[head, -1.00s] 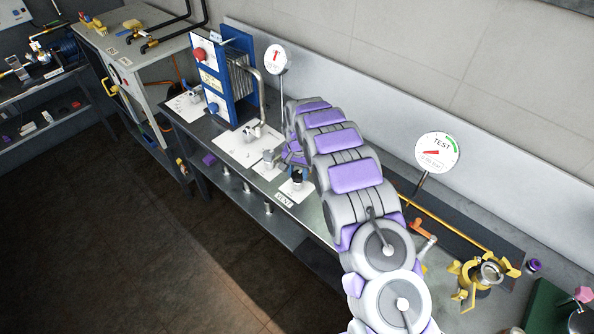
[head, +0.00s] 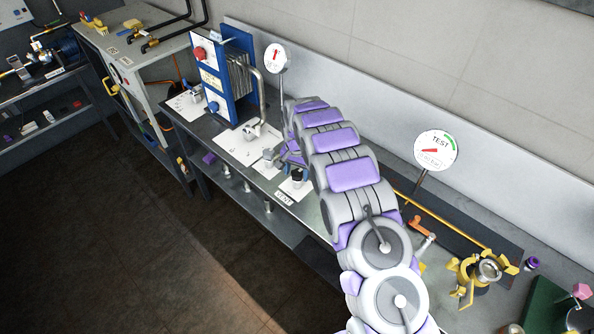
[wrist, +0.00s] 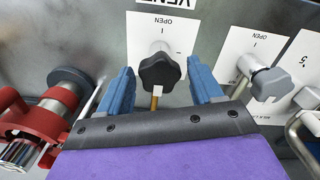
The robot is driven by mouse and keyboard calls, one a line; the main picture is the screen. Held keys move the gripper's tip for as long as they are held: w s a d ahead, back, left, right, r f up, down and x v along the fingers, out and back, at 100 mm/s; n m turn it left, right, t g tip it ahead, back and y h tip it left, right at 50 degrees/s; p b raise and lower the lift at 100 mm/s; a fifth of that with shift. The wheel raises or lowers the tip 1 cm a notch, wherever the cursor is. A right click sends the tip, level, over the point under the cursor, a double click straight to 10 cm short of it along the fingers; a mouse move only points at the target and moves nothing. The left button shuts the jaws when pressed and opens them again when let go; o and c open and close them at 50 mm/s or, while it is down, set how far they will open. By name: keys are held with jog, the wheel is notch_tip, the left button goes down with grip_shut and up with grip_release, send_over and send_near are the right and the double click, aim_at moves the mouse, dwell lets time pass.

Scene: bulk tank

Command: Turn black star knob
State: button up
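The black star knob (wrist: 160,71) sits on a white plate marked OPEN in the wrist view, with a brass-coloured stem below it. My gripper (wrist: 161,84) is open, with one blue finger to the left of the knob and one to the right. Gaps show between the knob and both fingers, so it is not gripped. In the head view the black knob (head: 298,174) stands on its white plate near the VENT label, just left of my arm. My fingers are mostly hidden by the arm there.
A grey knob (wrist: 271,84) on another OPEN plate stands close to the right finger. A red fitting (wrist: 34,118) is close on the left in the wrist view. A blue plate unit (head: 236,85), a round gauge (head: 276,58) and a TEST gauge (head: 436,150) stand along the bench.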

aim_at(297, 172)
jog(key=shift+o, duration=0.3)
jog(key=shift+w, duration=0.15)
jog(key=shift+d+r, duration=0.1)
jog(key=shift+r, duration=0.35)
notch_tip(297, 172, up, 16)
jog(key=p, duration=0.1)
jog(key=shift+r, duration=0.15)
jog(key=shift+w, duration=0.1)
